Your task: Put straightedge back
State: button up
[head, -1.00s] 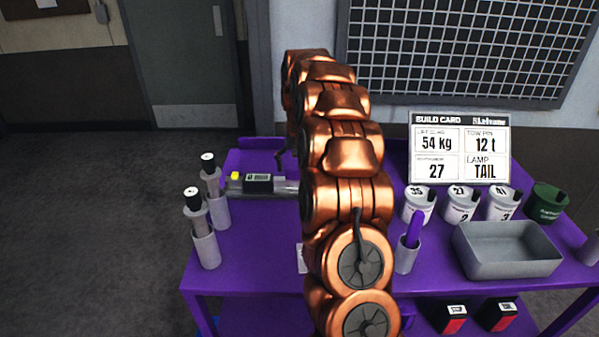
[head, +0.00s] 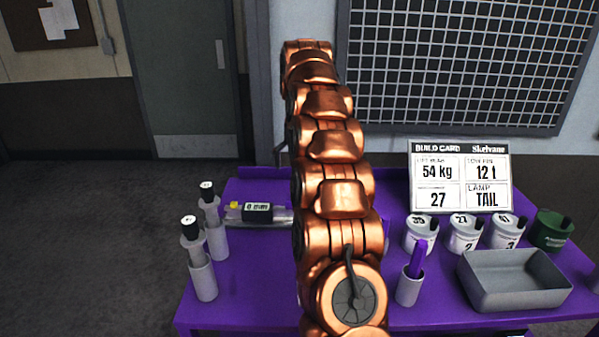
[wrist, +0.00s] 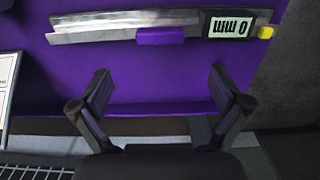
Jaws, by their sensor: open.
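A long grey metal bar, which looks like the straightedge (wrist: 100,29), lies across the top of the wrist view, at the back of the purple table. A purple block (wrist: 160,36) sits at its middle. A black "0 mm" display (wrist: 232,26) and a yellow tip (wrist: 266,32) are at its right end. In the head view the bar (head: 281,217) is partly hidden by my arm. My gripper (wrist: 160,78) is open and empty, its fingers apart on either side of the block's line and short of the bar. The head view does not show the fingers.
Two grey holders with black-topped tools (head: 202,270) stand at the table's left. A cup with a purple tool (head: 409,290), a grey tray (head: 515,282), several labelled pots (head: 466,235) and a build card (head: 460,178) stand at the right. The purple table (head: 255,292) is bare at front left.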

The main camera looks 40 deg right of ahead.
jog(key=shift+r, duration=0.1)
jog(key=s+a+n, duration=0.5)
jog(key=s+a, duration=1)
jog(key=a, duration=0.5)
jog(key=s+a+f, duration=0.2)
jog(key=s+f, duration=0.1)
jog(key=s, duration=0.5)
jog(key=s+a+f+n+g, duration=0.1)
jog(key=s+a+f, duration=0.2)
jog(key=s, duration=0.4)
jog(key=s+a+f+n, duration=0.1)
jog(key=s+f, duration=0.3)
jog(key=s, duration=0.4)
jog(key=shift+s+a+f+g, duration=0.2)
jog(key=shift+s+a+g, duration=0.2)
jog(key=shift+a, duration=0.45)
jog(key=shift+r+p, duration=0.55)
